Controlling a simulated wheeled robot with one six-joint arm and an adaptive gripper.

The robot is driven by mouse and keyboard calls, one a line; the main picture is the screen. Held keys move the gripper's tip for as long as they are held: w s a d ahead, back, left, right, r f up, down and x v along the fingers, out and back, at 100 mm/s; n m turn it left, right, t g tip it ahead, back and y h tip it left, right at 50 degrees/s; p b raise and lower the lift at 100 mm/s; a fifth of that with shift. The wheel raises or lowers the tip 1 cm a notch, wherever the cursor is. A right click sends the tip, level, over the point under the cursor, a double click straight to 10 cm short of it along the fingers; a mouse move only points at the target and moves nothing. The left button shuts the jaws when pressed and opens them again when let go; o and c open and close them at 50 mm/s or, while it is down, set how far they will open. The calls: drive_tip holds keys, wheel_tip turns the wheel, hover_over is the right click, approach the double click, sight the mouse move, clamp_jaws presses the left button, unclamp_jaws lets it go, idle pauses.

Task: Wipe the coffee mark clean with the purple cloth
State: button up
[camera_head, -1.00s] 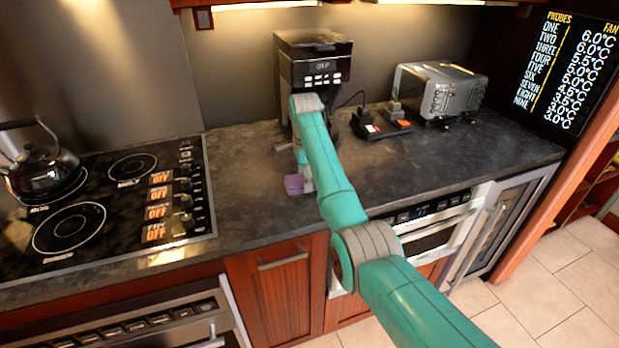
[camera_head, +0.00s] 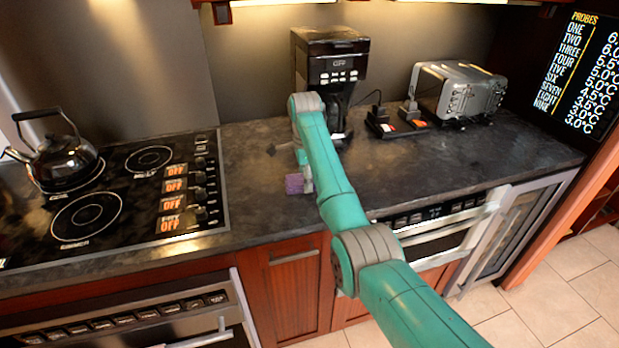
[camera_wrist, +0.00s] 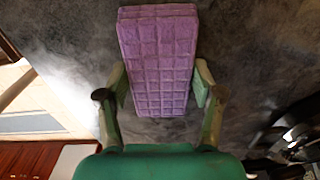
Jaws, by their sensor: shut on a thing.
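The purple cloth (camera_head: 294,184) is a thick, quilted-looking block at the front part of the dark counter, below the coffee maker. In the wrist view the cloth (camera_wrist: 158,60) lies between the two fingers of my gripper (camera_wrist: 160,84), which is shut on its sides. The cloth is close to the counter, but I cannot tell whether it touches it. In the head view my gripper (camera_head: 304,172) is partly hidden by my arm.
A black coffee maker (camera_head: 330,75) stands behind my arm. Right of it are a black device with plugs (camera_head: 397,122) and a silver toaster (camera_head: 460,92). A stove (camera_head: 120,200) with a kettle (camera_head: 62,160) is at left. The counter (camera_head: 480,160) is clear at right.

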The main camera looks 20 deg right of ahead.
drive_tip(key=shift+w+a, duration=0.1)
drive_tip(key=shift+a, duration=0.85)
drive_tip(key=shift+d, duration=5.15)
drive_tip(key=shift+a, duration=0.1)
drive_tip(key=shift+a, duration=5.1)
drive_tip(key=shift+d+f, duration=0.1)
drive_tip(key=shift+d, duration=5)
